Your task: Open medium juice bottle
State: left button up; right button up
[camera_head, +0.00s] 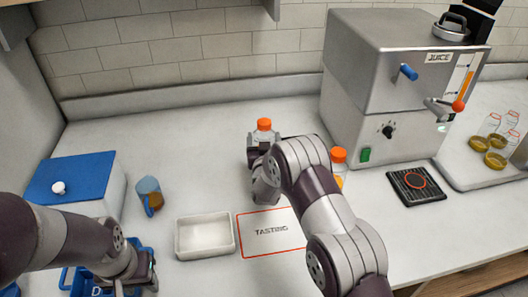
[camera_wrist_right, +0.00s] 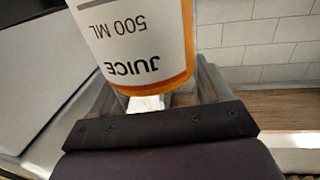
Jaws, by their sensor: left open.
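A juice bottle with an orange cap (camera_head: 264,125) stands upright on the counter at my right gripper (camera_head: 258,160). A bottle labelled JUICE 500 ML (camera_wrist_right: 140,45) fills the space between the right fingers in the right wrist view. Whether the fingers press on it is not clear. A second orange-capped bottle (camera_head: 339,156) stands to the right, mostly hidden behind my right arm. My left gripper (camera_head: 135,285) is open and low at the front left, apart from the bottles, over a blue crate (camera_head: 80,280).
A white tray (camera_head: 205,236) and a TASTING mat (camera_head: 262,240) lie in front. A blue cup (camera_head: 149,194) and blue-lidded box (camera_head: 75,178) are left. The juicer (camera_head: 385,85), a black drip mat (camera_head: 414,190) and glass bottles (camera_head: 490,124) are right. The back-left counter is clear.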

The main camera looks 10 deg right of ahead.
jog(key=c, duration=0.9)
jog(key=shift+o, duration=0.2)
jog(key=shift+r, duration=0.1)
